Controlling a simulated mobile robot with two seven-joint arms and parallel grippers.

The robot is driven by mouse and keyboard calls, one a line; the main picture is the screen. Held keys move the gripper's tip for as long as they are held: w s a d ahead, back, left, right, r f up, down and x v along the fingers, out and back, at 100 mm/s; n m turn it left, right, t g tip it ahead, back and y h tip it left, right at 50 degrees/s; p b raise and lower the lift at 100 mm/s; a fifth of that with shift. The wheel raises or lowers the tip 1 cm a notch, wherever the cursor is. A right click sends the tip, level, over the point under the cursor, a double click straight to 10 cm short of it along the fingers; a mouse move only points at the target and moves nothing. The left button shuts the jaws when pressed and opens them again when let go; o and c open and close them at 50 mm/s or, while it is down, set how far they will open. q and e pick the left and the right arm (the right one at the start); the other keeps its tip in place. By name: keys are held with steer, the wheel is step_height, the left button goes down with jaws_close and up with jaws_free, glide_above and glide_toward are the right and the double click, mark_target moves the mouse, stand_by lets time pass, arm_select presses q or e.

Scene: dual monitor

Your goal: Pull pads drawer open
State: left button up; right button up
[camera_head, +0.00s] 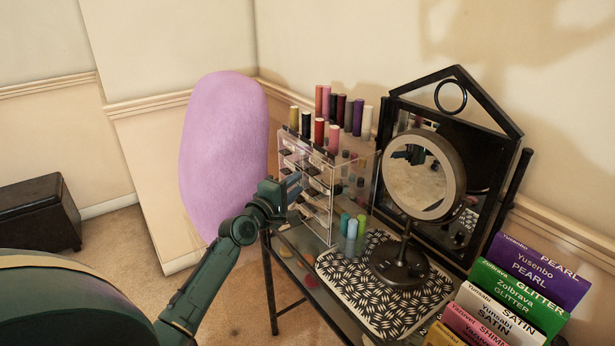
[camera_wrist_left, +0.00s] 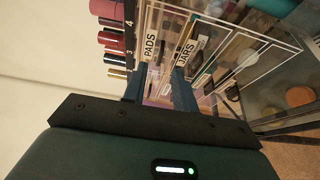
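A clear acrylic drawer organizer (camera_head: 318,214) stands on the small table, and its labelled drawer fronts also show in the left wrist view. The pads drawer (camera_wrist_left: 149,46), labelled PADS, is beside another labelled drawer (camera_wrist_left: 185,58). My left gripper (camera_head: 293,187) is at the organizer's front. In the left wrist view my left gripper (camera_wrist_left: 159,92) has its two fingers apart, pointing at the fronts near the PADS label. Whether they touch a handle is hidden. The pads drawer shows no clear gap. My right gripper is in neither view.
Several bottles (camera_head: 326,103) stand on top of the organizer. A round mirror (camera_head: 418,176) stands on a patterned mat (camera_head: 345,284) to the right. Small bottles (camera_head: 352,228) stand beside the organizer. Labelled boxes (camera_head: 538,272) are at the right. A pink fuzzy object (camera_head: 222,150) is behind.

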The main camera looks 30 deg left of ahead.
mark_target(309, 174)
arm_select(q)
steer(key=w, duration=0.5)
steer(key=shift+w+b, duration=0.35)
jaws_close()
stand_by(0.3)
